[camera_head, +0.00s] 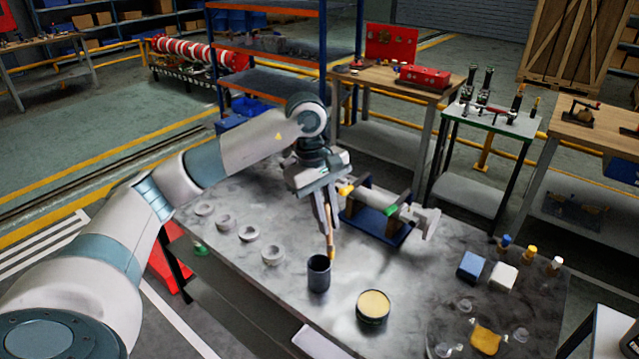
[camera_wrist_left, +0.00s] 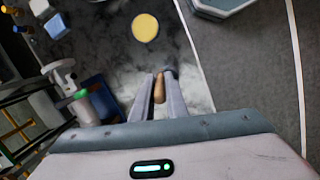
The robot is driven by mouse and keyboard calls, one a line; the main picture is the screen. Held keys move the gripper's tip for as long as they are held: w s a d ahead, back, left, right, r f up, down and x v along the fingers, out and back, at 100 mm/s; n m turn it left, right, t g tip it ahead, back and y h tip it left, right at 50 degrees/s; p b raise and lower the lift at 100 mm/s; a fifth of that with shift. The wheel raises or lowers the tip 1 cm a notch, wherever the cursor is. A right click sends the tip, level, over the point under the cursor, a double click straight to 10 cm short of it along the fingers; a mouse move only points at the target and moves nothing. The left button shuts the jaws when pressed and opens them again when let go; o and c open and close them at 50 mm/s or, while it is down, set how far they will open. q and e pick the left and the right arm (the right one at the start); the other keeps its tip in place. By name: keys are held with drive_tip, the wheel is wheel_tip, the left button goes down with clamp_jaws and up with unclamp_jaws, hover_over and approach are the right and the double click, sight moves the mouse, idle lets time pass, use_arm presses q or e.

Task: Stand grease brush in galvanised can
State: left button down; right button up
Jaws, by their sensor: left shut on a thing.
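My left gripper (camera_head: 328,222) is shut on the grease brush (camera_head: 331,247), which hangs roughly upright below the fingers. Its tan handle (camera_wrist_left: 159,88) also shows between the fingers (camera_wrist_left: 161,84) in the left wrist view. The galvanised can (camera_head: 319,273), a dark grey open cylinder, stands upright on the bench. In the head view, the brush's lower end appears just behind and right of the can's rim; I cannot tell the exact gap. I cannot make out the can clearly in the wrist view. My right gripper is not in view.
A round tin with a pale yellow top (camera_head: 373,306) stands right of the can on the grey bench (camera_head: 290,293). Several grey rings (camera_head: 272,255) lie to the left. A pump part on a blue base (camera_head: 378,222) lies behind. Blue (camera_head: 472,266) and white (camera_head: 503,277) blocks sit at right.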

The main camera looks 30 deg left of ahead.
use_arm(q)
drive_tip(key=a+r+n, duration=0.1)
drive_tip(key=w+a+r+n, duration=0.1)
drive_tip(key=a+r+n+p, duration=0.1)
drive_tip(key=shift+w+a+r+g, duration=0.15)
drive_tip(key=shift+w+r+g, duration=0.05)
drive_tip(key=shift+w+g, duration=0.2)
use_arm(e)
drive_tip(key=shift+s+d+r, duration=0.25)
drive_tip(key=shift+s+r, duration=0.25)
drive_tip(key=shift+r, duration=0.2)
use_arm(q)
drive_tip(key=shift+f, duration=0.2)
wheel_tip(320, 180, down, 12)
drive_tip(key=b, duration=0.8)
drive_tip(key=shift+f, duration=0.15)
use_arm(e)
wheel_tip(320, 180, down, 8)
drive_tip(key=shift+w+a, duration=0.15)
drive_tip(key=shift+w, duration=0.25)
